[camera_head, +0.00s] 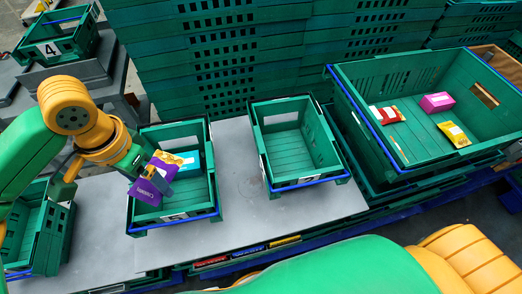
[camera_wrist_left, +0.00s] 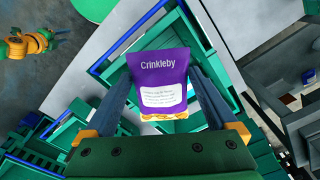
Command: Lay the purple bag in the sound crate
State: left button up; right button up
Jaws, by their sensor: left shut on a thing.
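The purple bag (camera_head: 153,184) is held by my left gripper (camera_head: 158,170), over the left side of a green crate with a blue front rim (camera_head: 172,225). In the left wrist view the bag (camera_wrist_left: 158,68) reads "Crinkleby" and sits between both fingers (camera_wrist_left: 160,95), with orange contents printed at its lower end. A light-blue packet (camera_head: 188,160) lies inside this crate. A second green crate (camera_head: 308,183) to its right is empty. The frames do not show which crate is the sound one. My right gripper is not in view.
A large green crate (camera_head: 458,152) at the right holds a red packet (camera_head: 387,115), a pink box (camera_head: 437,102) and a yellow packet (camera_head: 454,134). Another crate (camera_head: 58,47) marked 4 stands at the upper left. Stacked crates (camera_head: 215,55) rise behind the grey table (camera_head: 238,165).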

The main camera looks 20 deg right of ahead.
aim_at(291, 160)
jog(key=l+z, duration=0.15)
jog(key=l, duration=1.55)
jog(key=i, duration=0.05)
